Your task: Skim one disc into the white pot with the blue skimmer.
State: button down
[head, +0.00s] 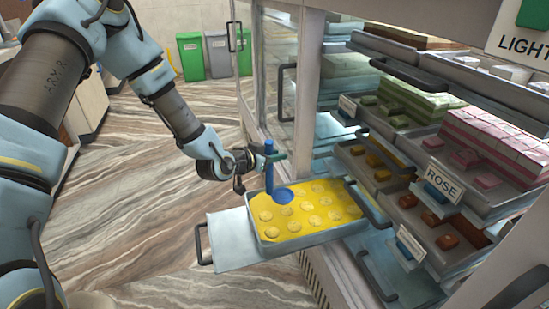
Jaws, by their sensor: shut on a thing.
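The blue skimmer (269,178) stands upright in my gripper (265,157), which is shut on its handle. Its round blue head (283,195) is at the back left corner of a shallow tray (264,243). The tray holds yellow liquid with several pale yellow discs in rows. The head is over or in the liquid beside the nearest discs; I cannot tell its exact depth or whether a disc lies on it.
The tray sits pulled out from the glass-sided display case (306,85). A pale panel with a dark handle (232,240) adjoins its left side. Sweet trays, one labelled ROSE (443,183), line the right. Bins (190,56) stand far back. The floor at left is clear.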

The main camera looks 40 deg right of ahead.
notch_tip(320, 180, down, 12)
jog(key=b, duration=0.8)
jog(key=shift+f+b, duration=0.15)
jog(key=shift+b, duration=0.25)
dwell(0.6)
notch_tip(320, 180, up, 7)
jog(key=p, duration=0.4)
jog(key=shift+f, duration=0.15)
dwell(2.3)
jog(key=shift+r+p, duration=1.35)
jog(key=shift+r, duration=0.65)
